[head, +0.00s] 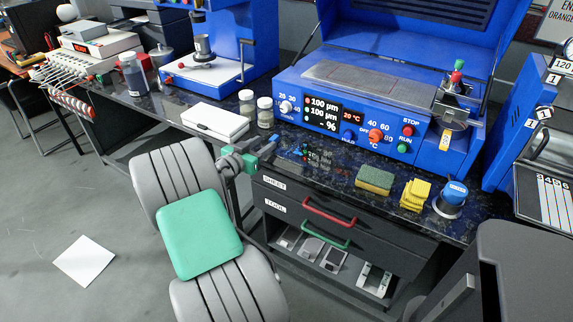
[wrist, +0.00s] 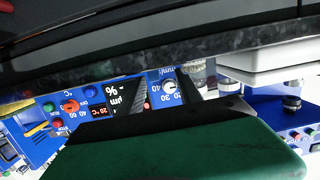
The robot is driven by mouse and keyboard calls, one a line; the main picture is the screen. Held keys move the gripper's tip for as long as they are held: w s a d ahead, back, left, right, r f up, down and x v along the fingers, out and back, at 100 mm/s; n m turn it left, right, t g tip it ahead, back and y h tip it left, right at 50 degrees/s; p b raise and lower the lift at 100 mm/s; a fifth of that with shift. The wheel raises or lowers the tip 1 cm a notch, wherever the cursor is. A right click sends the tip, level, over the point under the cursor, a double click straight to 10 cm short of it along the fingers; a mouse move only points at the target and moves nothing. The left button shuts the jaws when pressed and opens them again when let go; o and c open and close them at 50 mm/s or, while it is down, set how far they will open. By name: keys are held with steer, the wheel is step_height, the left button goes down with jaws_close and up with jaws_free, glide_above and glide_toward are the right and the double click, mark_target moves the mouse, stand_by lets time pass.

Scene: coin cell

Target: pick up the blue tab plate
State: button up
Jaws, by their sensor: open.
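I cannot pick out a blue tab plate with certainty in either view. Several flat grey plates (head: 333,259) lie in the open lower compartment under the counter, and no blue tab shows clearly on them. A small blue patch (head: 297,152) shows on the dark counter just right of my gripper; I cannot tell whether it is a part or a reflection. My gripper (head: 266,151) is open, near the counter's front edge, above and left of the drawers. I see nothing between its fingers. In the wrist view a dark green part of my arm fills the lower foreground.
The dark counter (head: 335,168) holds a white case (head: 215,120), two jars, a green-yellow sponge (head: 374,180), yellow pads (head: 415,194) and a round blue-topped item (head: 453,192). A blue coating machine (head: 375,100) stands behind. Drawers with red and green handles (head: 326,235) are below.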

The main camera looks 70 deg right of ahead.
mark_target(277, 136)
steer(key=x, duration=0.5)
steer(key=s+x, duration=0.1)
steer(key=x, duration=0.2)
steer(key=shift+s+r+p, duration=0.1)
steer(key=shift+r+p, duration=0.2)
jaws_close()
